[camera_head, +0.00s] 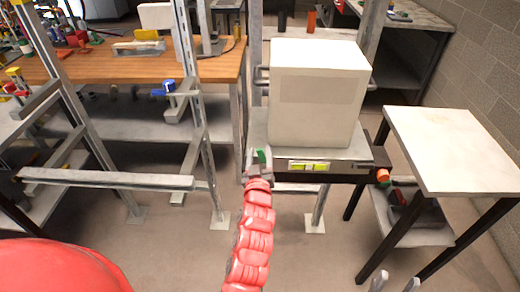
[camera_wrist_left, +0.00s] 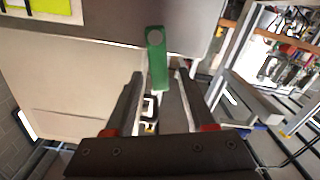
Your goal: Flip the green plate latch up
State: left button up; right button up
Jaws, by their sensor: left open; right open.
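The green plate latch (camera_head: 261,156) is at the left front corner of the shelf that bears the large beige box (camera_head: 318,95). In the left wrist view the latch (camera_wrist_left: 155,45) is a flat green strip with a round end, pointing toward my gripper. My left gripper (camera_head: 252,175) is at that corner, at the end of the red arm. In its wrist view the open fingers (camera_wrist_left: 159,76) stand on either side of the latch's near end, with visible gaps; I see no grip on it. My right gripper (camera_head: 395,284) shows only its parted fingertips at the bottom edge, away from the latch.
Yellow-green labels (camera_head: 308,166) mark the shelf's front, and an orange knob (camera_head: 383,175) sits at its right end. A light-topped table (camera_head: 455,150) stands close on the right. Metal rack posts (camera_head: 195,90) rise on the left. The floor in front is partly clear.

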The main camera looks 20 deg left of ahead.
pick_arm(q)
jog(key=shift+w+a, duration=0.2)
jog(key=shift+w, duration=0.25)
jog(key=shift+c, duration=0.2)
grip_shut()
jog(key=d+m+b, duration=0.1)
jog(key=m+b, duration=0.1)
jog(key=b, duration=0.1)
jog(key=shift+w+d+f, duration=0.1)
jog(key=shift+f, duration=0.05)
jog(key=shift+d+r+m+b, duration=0.2)
jog(key=shift+m+b, duration=0.1)
jog(key=shift+m, duration=0.4)
jog(key=shift+o, duration=0.2)
grip_release()
